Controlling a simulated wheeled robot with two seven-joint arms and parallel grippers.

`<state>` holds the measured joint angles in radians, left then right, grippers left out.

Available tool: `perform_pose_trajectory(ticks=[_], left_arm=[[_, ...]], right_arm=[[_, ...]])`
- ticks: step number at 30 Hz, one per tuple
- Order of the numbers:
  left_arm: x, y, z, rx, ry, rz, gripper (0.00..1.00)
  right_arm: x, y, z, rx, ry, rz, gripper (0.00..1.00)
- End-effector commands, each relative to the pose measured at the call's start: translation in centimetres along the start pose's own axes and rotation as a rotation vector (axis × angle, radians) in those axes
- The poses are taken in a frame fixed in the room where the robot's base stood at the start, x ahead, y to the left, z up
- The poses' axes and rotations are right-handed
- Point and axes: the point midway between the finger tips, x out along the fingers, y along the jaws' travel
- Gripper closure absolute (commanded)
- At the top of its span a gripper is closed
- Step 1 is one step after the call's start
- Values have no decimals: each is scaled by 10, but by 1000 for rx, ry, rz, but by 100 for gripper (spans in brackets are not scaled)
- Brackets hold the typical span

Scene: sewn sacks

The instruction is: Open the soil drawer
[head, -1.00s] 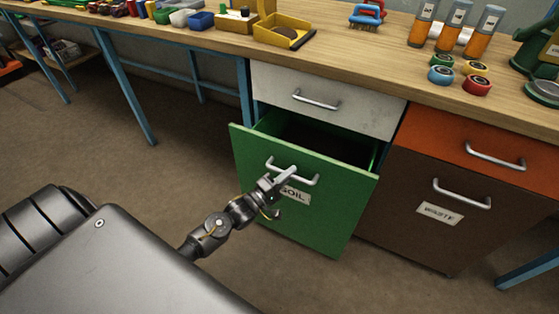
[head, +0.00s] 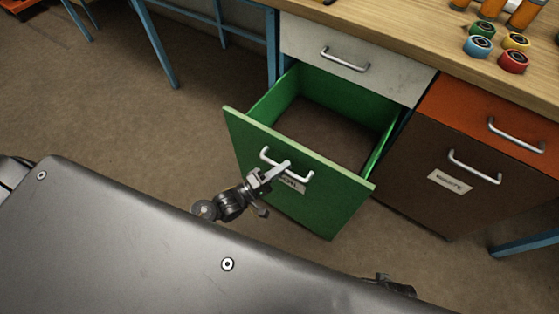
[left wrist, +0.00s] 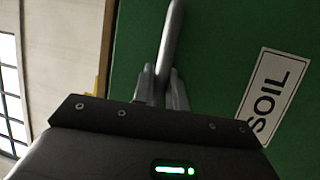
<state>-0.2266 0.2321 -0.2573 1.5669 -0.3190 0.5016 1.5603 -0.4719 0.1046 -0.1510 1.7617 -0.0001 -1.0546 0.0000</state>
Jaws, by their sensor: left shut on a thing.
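The green soil drawer (head: 325,198) stands well out from under the bench in the head view. Its inside shows a bare brown floor (head: 310,132). My left gripper (head: 284,168) is at the drawer's front and shut on its metal handle (head: 266,158). In the left wrist view, the handle bar (left wrist: 172,40) runs up from between the fingers (left wrist: 163,85), and the SOIL label (left wrist: 272,95) is to the right. In the head view the gripper partly covers that label.
A white drawer (head: 350,58) above is shut. To the right are a shut orange drawer (head: 490,125) and a shut brown waste drawer (head: 440,165). Blue bench legs (head: 158,45) stand at the left. Tape rolls (head: 480,45) sit on the bench top (head: 400,35).

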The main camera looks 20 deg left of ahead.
Motion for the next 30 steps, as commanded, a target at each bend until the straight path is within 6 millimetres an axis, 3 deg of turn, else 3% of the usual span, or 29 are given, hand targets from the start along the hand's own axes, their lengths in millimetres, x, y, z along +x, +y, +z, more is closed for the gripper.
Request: perform_pose_trajectory(ticks=[8,9,14,23,30], left_arm=[[-1,0,0,0,0,0,100],[-1,0,0,0,0,0,84],[-1,0,0,0,1,0,64],[-3,0,0,0,1,-1,64],[-38,-1,0,0,1,-4,64]], right_arm=[[0,0,0,0,0,0,35],[0,0,0,0,0,0,35],[0,0,0,0,0,-1,35],[0,0,0,0,0,-1,35],[0,0,0,0,0,0,35]])
